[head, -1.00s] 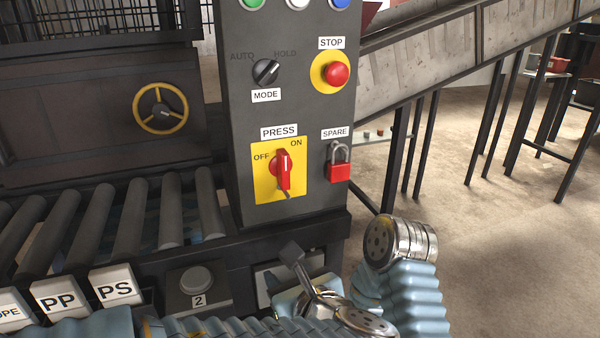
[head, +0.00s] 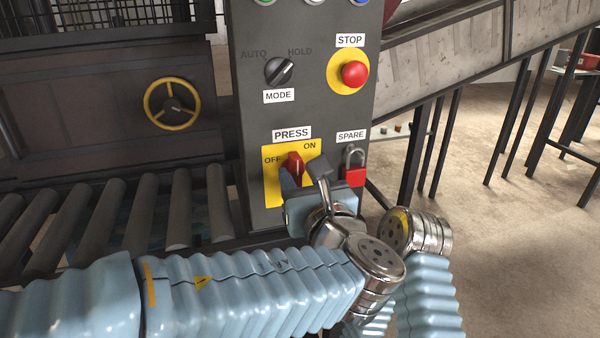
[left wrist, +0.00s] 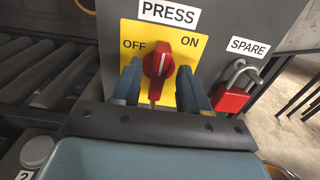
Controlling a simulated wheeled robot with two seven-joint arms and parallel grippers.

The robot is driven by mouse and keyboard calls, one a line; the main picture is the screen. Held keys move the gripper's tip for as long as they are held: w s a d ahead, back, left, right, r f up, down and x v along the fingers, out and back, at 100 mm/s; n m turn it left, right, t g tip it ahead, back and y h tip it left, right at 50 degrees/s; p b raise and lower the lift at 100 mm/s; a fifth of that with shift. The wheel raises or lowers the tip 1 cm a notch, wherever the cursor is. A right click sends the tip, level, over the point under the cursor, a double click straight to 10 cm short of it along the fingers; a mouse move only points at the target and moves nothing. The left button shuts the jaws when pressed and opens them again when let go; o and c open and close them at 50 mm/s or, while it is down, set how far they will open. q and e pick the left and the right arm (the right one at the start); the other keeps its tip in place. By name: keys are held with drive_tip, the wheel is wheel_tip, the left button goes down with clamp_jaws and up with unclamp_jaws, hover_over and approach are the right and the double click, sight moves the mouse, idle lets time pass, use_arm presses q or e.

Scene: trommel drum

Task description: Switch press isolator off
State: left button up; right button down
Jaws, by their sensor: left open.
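The press isolator is a red rotary handle (head: 294,164) on a yellow plate (head: 271,187), marked OFF at left and ON at right. In the left wrist view the handle (left wrist: 158,66) is nearly upright, its white line leaning slightly toward ON. My left gripper (head: 303,174) is at the isolator in the head view, partly covering it. In the left wrist view its open fingers (left wrist: 159,88) stand on both sides of the handle's lower part, with visible gaps. Whether the fingertips reach past the handle's face is unclear. My right gripper is not in view.
A red padlock (head: 355,170) under the SPARE label hangs close to the right of my left gripper. Above are the red STOP button (head: 355,74) and the MODE knob (head: 280,71). Rollers (head: 178,215) lie to the left. Open floor (head: 520,250) is at right.

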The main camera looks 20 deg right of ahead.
use_arm(q)
drive_tip(key=shift+w, duration=0.5)
drive_tip(key=shift+c, duration=0.2)
clamp_jaws()
